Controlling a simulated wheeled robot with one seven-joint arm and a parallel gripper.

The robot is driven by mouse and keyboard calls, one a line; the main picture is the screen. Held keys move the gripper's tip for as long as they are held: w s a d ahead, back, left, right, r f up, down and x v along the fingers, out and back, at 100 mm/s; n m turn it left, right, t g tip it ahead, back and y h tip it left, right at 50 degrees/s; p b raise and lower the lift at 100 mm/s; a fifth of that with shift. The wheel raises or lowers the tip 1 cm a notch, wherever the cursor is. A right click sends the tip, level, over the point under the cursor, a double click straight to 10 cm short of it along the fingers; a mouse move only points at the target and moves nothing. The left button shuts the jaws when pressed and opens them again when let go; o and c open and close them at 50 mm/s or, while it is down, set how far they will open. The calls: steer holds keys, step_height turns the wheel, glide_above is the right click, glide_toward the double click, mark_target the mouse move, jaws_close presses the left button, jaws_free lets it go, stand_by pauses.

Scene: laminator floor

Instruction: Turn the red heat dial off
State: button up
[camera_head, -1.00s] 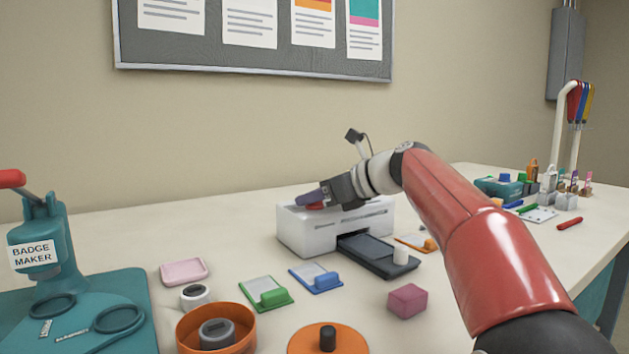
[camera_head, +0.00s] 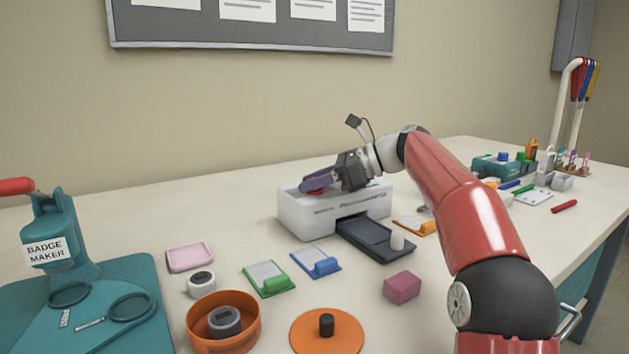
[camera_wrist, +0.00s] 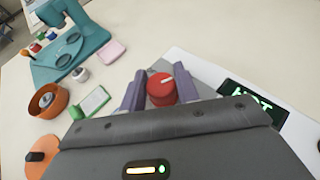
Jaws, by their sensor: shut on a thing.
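The white laminator (camera_head: 300,216) stands on the table with a dark tray (camera_head: 375,240) in front of it. The red heat dial (camera_head: 316,187) is on its top left and is largely covered by my gripper (camera_head: 318,180) in the head view. In the wrist view the red dial (camera_wrist: 162,86), with a white pointer line slanting up to the right, sits between the two purple fingers of my gripper (camera_wrist: 160,88). The fingers are shut on it, one on each side. A dark display (camera_wrist: 252,103) on the laminator shows green letters that appear to read "HOT".
Green (camera_head: 268,279) and blue (camera_head: 316,262) card holders, a pink block (camera_head: 402,287) and an orange bowl (camera_head: 252,330) lie in front of the laminator. A teal badge maker (camera_head: 62,240) stands at left. The table behind the laminator is clear.

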steer(key=o, duration=1)
steer(key=shift+d, duration=0.1)
steer(key=v, duration=0.7)
steer(key=shift+d+r, duration=0.2)
steer(key=shift+d, duration=0.05)
